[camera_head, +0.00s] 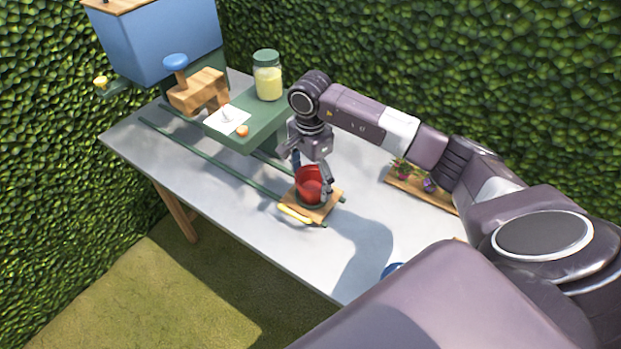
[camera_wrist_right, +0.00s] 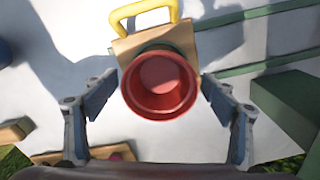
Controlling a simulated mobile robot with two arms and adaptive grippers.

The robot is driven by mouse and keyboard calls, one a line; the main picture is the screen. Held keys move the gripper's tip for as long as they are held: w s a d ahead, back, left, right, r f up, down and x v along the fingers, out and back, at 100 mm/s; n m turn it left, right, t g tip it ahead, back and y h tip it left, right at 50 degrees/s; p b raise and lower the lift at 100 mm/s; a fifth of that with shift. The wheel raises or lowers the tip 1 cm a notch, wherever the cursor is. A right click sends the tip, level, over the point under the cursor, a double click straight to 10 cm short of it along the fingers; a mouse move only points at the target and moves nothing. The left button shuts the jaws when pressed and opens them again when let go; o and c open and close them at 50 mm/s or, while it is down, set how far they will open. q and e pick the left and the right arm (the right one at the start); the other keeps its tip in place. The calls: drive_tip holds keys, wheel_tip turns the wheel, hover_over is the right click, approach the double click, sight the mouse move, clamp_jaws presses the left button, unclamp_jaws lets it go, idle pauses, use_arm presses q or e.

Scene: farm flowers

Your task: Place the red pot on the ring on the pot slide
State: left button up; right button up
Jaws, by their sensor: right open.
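The red pot (camera_head: 309,184) stands upright on the wooden pot slide (camera_head: 322,210), at the near end of the green rails. In the right wrist view the red pot (camera_wrist_right: 159,85) is seen from above, empty, over the slide's board (camera_wrist_right: 128,46). A green edge, perhaps the ring (camera_wrist_right: 178,32), shows beside the pot, mostly hidden under it. A yellow handle (camera_head: 294,213) is on the slide's front. My right gripper (camera_head: 311,172) is open, with one finger on each side of the pot and visible gaps to it. My left gripper is not in view.
Green rails (camera_head: 212,161) run along the grey table (camera_head: 300,262) to a green stand with a blue hopper (camera_head: 160,40). A jar (camera_head: 267,75) stands on the green shelf. A flower tray (camera_head: 420,188) lies to the right. Hedges enclose the table.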

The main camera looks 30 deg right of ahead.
drive_tip(key=shift+r, duration=0.3)
wheel_tip(320, 180, up, 12)
drive_tip(key=b, duration=0.3)
drive_tip(key=shift+f, duration=0.15)
